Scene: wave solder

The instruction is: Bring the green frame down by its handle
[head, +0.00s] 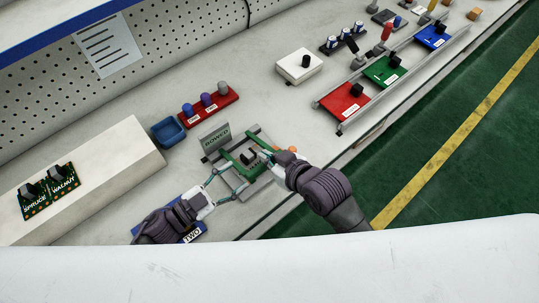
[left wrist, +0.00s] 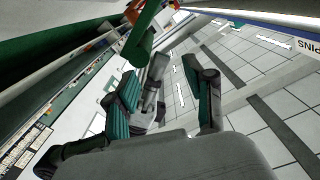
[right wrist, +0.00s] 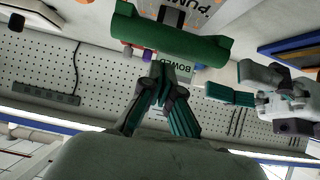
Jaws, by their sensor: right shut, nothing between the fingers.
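A thick green bar of the frame crosses the right wrist view (right wrist: 170,38); a green bar with a rounded end also shows in the left wrist view (left wrist: 139,45). My right gripper (head: 264,155) is at the frame's right side; its fingers (right wrist: 163,82) are together, empty, just in front of the bar. My left gripper (head: 229,184) is at the fixture's lower left; its fingers (left wrist: 163,105) are spread, with nothing clearly between them. Whether either touches the frame is unclear.
A blue bin (head: 168,131) and a red rack (head: 209,106) stand behind the fixture. A white block (head: 75,185) with two boards is at the left. A rail with red (head: 345,101), green and blue plates runs to the upper right. A blue plate is partly under my left arm.

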